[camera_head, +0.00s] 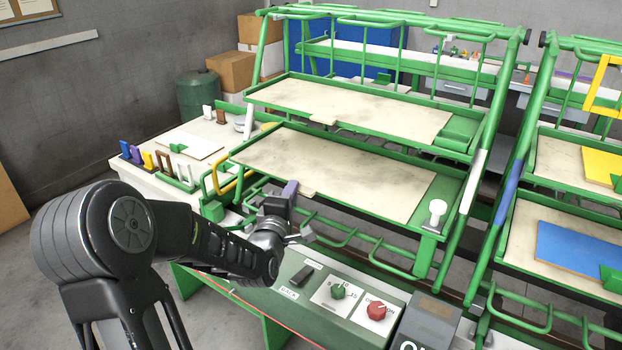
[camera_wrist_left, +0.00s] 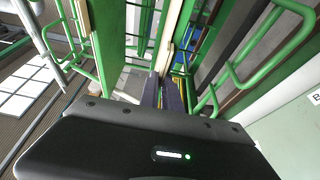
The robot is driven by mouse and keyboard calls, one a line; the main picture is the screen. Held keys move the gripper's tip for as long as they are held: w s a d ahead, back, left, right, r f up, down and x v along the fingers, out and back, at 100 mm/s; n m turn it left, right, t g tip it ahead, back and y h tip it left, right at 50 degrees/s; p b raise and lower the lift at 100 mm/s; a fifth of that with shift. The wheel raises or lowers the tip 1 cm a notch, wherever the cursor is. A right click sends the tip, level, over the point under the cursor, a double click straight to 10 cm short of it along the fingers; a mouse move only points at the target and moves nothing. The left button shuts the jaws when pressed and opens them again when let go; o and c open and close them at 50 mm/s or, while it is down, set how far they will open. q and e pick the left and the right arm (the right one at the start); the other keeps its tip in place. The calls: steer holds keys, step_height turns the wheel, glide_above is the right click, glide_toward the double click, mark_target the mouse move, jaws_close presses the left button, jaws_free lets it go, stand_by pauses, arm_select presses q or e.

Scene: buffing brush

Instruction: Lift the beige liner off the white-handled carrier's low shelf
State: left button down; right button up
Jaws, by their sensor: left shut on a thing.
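The white-handled carrier is the green frame with a white grip (camera_head: 473,181) on its right side rail. Its low shelf (camera_head: 455,190) bears a flat beige liner (camera_head: 340,168) with a small tab at its front edge, lying along the shelf. My left gripper (camera_head: 293,190) is at that front edge, by the tab, its fingers shut on the liner. In the left wrist view the purple-grey fingers (camera_wrist_left: 163,93) meet at a thin pale edge between green bars; the exact contact is hard to make out. My right gripper is out of view.
A second beige liner (camera_head: 350,108) lies on the upper shelf. A white knob (camera_head: 437,211) stands at the low shelf's right end. A control panel (camera_head: 330,290) with green and red knobs is below. Another carrier with a blue grip (camera_head: 508,195) stands close at right.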

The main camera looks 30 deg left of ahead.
arm_select(q)
steer(key=shift+r, duration=0.1)
step_height(320, 180, up, 7)
steer(key=s+b, duration=1)
steer(key=s, duration=1)
steer(key=shift+d, duration=0.2)
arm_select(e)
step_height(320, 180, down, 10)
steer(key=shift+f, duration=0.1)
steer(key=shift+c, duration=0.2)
